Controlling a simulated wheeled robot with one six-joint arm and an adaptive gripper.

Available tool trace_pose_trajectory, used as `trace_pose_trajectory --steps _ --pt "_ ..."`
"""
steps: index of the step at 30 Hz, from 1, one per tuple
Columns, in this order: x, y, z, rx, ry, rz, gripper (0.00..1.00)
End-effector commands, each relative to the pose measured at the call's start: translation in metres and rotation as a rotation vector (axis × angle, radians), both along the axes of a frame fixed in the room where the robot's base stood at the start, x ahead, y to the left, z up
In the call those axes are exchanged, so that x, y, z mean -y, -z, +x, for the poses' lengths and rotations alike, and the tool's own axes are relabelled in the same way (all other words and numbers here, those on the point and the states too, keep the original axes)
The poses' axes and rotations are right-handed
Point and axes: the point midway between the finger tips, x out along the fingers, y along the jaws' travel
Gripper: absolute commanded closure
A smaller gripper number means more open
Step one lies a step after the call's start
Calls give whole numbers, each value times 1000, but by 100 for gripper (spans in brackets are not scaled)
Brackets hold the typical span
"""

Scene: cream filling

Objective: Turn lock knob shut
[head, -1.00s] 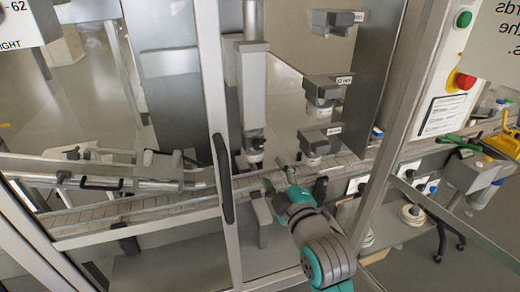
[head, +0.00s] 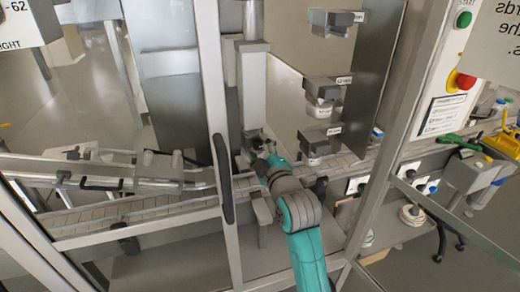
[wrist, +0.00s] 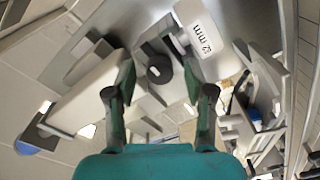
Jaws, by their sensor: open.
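A dark round knob (wrist: 160,69), which looks like the lock knob, sits on a grey block. In the wrist view it lies between the tips of my open gripper (wrist: 158,84), with a gap on each side. I cannot tell whether the fingers touch it, or which way it is turned. In the head view my gripper (head: 257,150) is at the lower end of the tall grey filling column (head: 253,90), above the conveyor. The arm and fingers hide the knob there.
A white label reading "52 mm" (wrist: 201,40) is close beyond the fingers. The conveyor (head: 180,207) runs below. A door frame post with a black handle (head: 222,180) stands left of my arm. Nozzle blocks (head: 318,142) hang to the right.

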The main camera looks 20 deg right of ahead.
Motion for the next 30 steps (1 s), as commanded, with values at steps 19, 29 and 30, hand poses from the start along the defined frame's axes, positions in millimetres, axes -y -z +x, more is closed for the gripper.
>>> trace_pose_trajectory --steps 19,29,30 --pt "0 0 0 0 0 4 100" --pt "0 1 0 -4 -1 118 100" --pt "0 1 0 -5 -1 146 100"
